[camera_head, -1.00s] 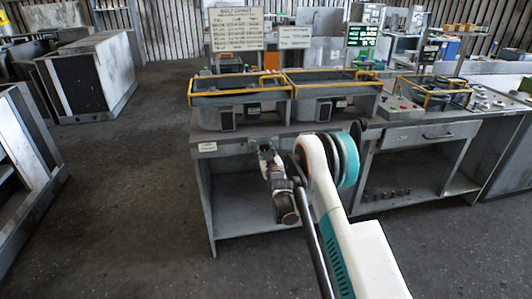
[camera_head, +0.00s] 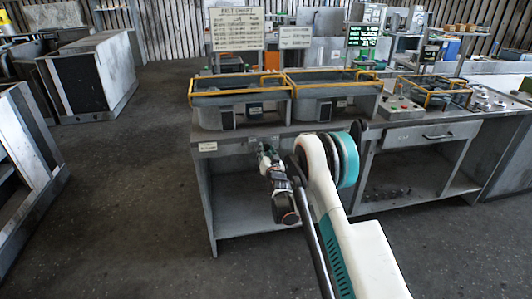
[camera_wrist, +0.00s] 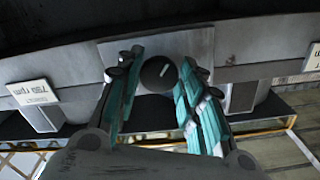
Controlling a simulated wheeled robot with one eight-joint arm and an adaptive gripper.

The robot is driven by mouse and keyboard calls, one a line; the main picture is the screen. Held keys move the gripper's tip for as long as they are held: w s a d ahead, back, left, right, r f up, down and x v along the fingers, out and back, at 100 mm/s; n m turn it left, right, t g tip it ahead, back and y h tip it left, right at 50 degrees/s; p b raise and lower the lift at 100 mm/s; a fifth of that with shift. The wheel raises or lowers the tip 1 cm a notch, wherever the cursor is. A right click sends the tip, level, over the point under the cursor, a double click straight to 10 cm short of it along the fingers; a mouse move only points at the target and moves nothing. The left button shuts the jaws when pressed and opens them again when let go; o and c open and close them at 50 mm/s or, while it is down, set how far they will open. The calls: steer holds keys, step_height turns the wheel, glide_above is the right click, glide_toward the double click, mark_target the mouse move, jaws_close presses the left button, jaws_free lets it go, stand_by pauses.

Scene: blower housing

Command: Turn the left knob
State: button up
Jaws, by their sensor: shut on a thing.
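A dark round knob (camera_wrist: 158,74) with a short white pointer line sits on a grey plate in the wrist view. The line is tilted, its upper end leaning right. My gripper (camera_wrist: 158,82) has its teal fingers on both sides of the knob, closed on it. In the head view my gripper (camera_head: 264,152) is at the bench's front edge, below the left yellow-railed unit (camera_head: 240,90). The knob cannot be made out there.
A second yellow-railed unit (camera_head: 332,86) stands to the right on the bench. Sign boards (camera_head: 237,29) stand behind. The floor to the left (camera_head: 120,180) is open.

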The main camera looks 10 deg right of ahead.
steer(key=shift+m, duration=0.4)
steer(key=o, duration=1.1)
steer(key=shift+c, duration=0.2)
steer(key=s, duration=1.2)
